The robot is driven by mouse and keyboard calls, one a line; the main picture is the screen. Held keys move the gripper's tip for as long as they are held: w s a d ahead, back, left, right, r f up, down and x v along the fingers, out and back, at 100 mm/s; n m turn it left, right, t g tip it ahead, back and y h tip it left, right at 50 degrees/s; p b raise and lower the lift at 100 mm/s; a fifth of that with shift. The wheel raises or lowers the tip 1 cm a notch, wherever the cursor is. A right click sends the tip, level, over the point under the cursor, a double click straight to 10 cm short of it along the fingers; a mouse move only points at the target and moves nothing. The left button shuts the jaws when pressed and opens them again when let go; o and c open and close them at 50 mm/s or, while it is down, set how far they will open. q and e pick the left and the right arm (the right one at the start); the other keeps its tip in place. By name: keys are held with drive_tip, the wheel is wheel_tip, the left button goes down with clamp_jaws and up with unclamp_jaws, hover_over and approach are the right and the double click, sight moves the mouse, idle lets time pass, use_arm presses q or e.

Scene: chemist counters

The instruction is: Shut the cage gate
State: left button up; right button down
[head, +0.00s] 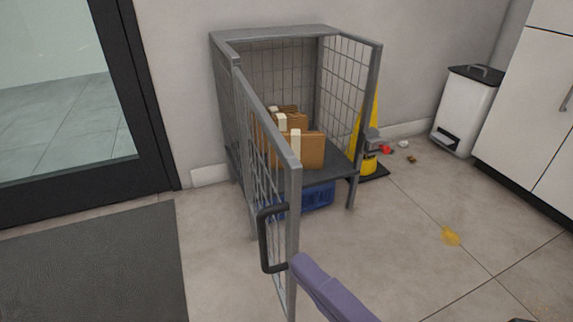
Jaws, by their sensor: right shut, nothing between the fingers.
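The grey metal cage (275,33) stands against the wall, its front open. Its wire-mesh gate (294,205) is hinged at the cage's left front post and stands swung out toward me. A black bar handle (264,240) is on the gate near its free edge. My right gripper (303,268) is a lavender shape coming from the lower right, shut and empty. Its tip is at the gate's free edge, beside the handle's lower end; I cannot tell whether it touches. My left gripper is out of view.
Brown packages (311,152) sit on the cage shelf, with a blue crate (318,197) below. A white bin (463,108) stands by the white cabinets (527,110). The floor in front is mostly clear.

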sight(291, 202)
drive_tip(key=w+b, duration=0.1)
drive_tip(key=w, duration=0.2)
drive_tip(key=w+a+b, duration=0.1)
drive_tip(key=w, duration=0.2)
drive_tip(key=w+a+b, duration=0.1)
drive_tip(key=w, duration=0.2)
drive_tip(key=shift+w+a, duration=0.1)
drive_tip(key=shift+w, duration=0.25)
drive_tip(key=shift+d, duration=0.3)
drive_tip(key=shift+r, duration=0.1)
